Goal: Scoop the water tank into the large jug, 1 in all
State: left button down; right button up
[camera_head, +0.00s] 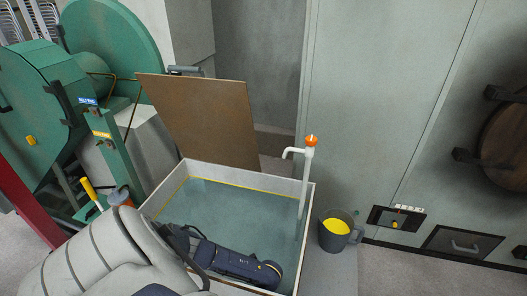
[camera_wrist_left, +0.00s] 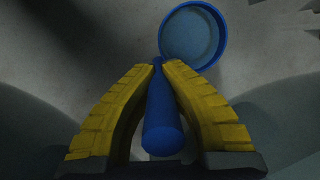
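The water tank (camera_head: 250,177) is an open white-rimmed box holding teal water (camera_head: 245,215), at the centre of the head view. The large jug (camera_head: 331,243) is dark grey with a yellow inside and stands upright on a ledge right of the tank. My left arm reaches over the tank's front; its fingers are hidden in the head view. In the left wrist view my left gripper (camera_wrist_left: 160,65) has its yellow fingers closed around the blue handle of a scoop (camera_wrist_left: 162,125). The scoop's round blue cup (camera_wrist_left: 193,35) is beyond the fingertips; whether it holds water is unclear. My right gripper is out of view.
A brown board (camera_head: 200,118) leans up behind the tank. A white spout pipe (camera_head: 304,185) with an orange top rises at the tank's right side. Green machinery (camera_head: 35,95) stands at left. A grey cabinet wall with panels is at right.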

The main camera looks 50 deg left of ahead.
pick_arm(q)
jog(key=shift+w+d, duration=0.3)
jog(key=shift+d, duration=0.1)
dwell(1.4)
dwell(0.5)
notch_tip(320, 180, up, 42)
dwell(3.8)
jog(key=shift+f, duration=0.1)
